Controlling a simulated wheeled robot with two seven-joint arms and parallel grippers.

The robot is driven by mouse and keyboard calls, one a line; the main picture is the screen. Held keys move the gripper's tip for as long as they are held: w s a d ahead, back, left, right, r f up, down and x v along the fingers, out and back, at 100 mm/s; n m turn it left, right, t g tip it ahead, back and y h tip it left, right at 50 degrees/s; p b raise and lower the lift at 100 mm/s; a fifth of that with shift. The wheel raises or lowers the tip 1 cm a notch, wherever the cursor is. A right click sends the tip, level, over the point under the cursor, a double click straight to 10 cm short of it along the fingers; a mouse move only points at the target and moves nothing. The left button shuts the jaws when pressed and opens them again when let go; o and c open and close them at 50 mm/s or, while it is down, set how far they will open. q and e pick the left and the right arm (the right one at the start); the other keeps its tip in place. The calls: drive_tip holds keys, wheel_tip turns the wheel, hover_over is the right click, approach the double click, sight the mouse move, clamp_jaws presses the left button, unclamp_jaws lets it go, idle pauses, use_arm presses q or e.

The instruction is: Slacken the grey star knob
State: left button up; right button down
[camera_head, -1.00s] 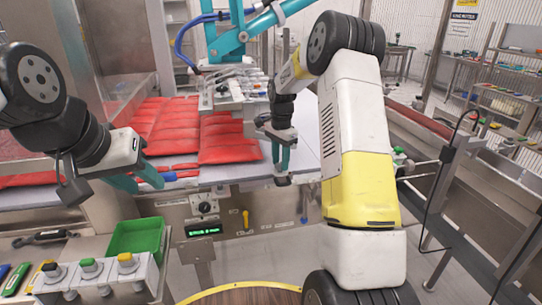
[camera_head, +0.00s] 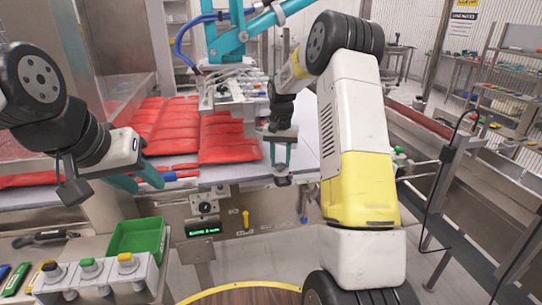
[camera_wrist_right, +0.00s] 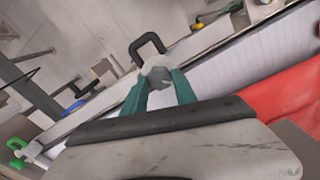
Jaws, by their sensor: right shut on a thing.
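The grey star knob (camera_wrist_right: 160,76) shows in the right wrist view between the teal fingertips of my right gripper (camera_wrist_right: 162,82), which is shut on it. The fingers cover its sides. In the head view my right gripper (camera_head: 281,160) points down at the front edge of the machine table, and the knob is too small to make out there. My left gripper (camera_head: 138,180) hangs at the left over the table's front edge, its teal fingers apart, with nothing clearly held.
Red packs (camera_head: 228,145) lie on the table behind the grippers. A black loop handle (camera_wrist_right: 147,45) sits beside the knob.

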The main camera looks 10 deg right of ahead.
sight(280, 164)
drive_tip(key=n, duration=0.7)
drive_tip(key=shift+r, duration=0.1)
drive_tip(key=n, duration=0.4)
drive_tip(key=shift+n, duration=1.9)
drive_tip(key=c, duration=1)
unclamp_jaws()
drive_tip(key=shift+r, duration=3.9)
